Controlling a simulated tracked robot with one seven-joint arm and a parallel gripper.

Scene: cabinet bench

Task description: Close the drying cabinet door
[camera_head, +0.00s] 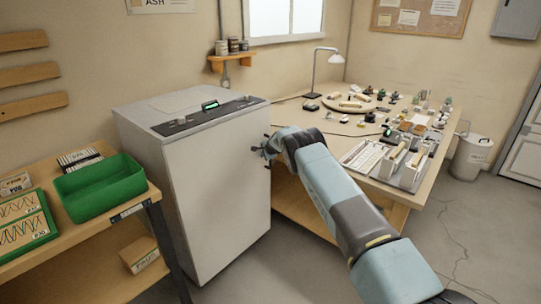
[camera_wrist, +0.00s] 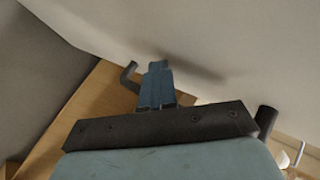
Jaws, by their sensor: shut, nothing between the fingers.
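The drying cabinet (camera_head: 140,145) is a pale box with a dark control strip and a small green display on top. Its broad front door panel (camera_head: 215,190) looks flush or nearly flush with the body; I cannot tell whether a narrow gap is left. My gripper (camera_head: 264,150) is at the upper right edge of the door. In the wrist view, the blue fingers of my gripper (camera_wrist: 158,68) are together and empty, close to the pale door surface (camera_wrist: 225,40). Contact cannot be told. A dark bent piece (camera_wrist: 130,75) shows beside the fingers; whether it is a handle is unclear.
A wooden shelf unit with a green bin (camera_head: 100,190) stands left of the cabinet. A cluttered workbench (camera_head: 290,113) with a lamp (camera_head: 315,75) stands behind and right of my arm. A white waste bin (camera_head: 470,158) is at the right. The floor in front is clear.

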